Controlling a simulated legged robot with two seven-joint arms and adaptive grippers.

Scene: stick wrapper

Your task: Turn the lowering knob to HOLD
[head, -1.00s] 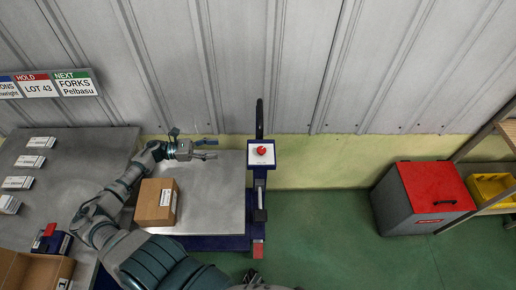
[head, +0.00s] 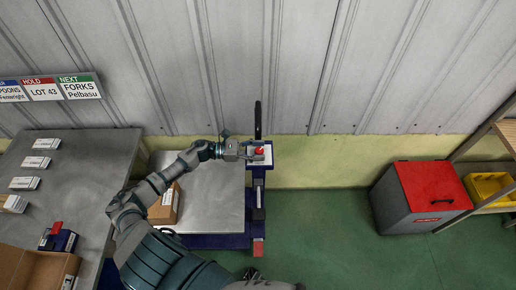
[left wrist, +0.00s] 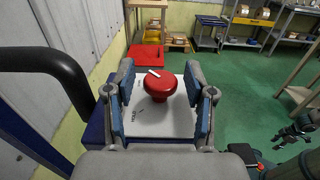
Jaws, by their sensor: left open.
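The red lowering knob (head: 259,150) sits on a white plate on top of a blue post beside the lift table. In the left wrist view the knob (left wrist: 160,85) is a red mushroom shape with a white mark on its top. The white plate (left wrist: 150,124) carries small dark lettering, with HOLD seeming to be at its left side. My left gripper (head: 252,150) has reached the knob from the left. In the left wrist view its open fingers (left wrist: 160,97) stand on either side of the knob, with gaps between. My right gripper is not seen in the head view.
A black handle (head: 258,118) rises behind the knob and curves close by at left in the wrist view. A cardboard box (head: 164,206) lies on the metal lift table (head: 215,205). A grey bin with a red lid (head: 433,185) stands right. Green floor between is clear.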

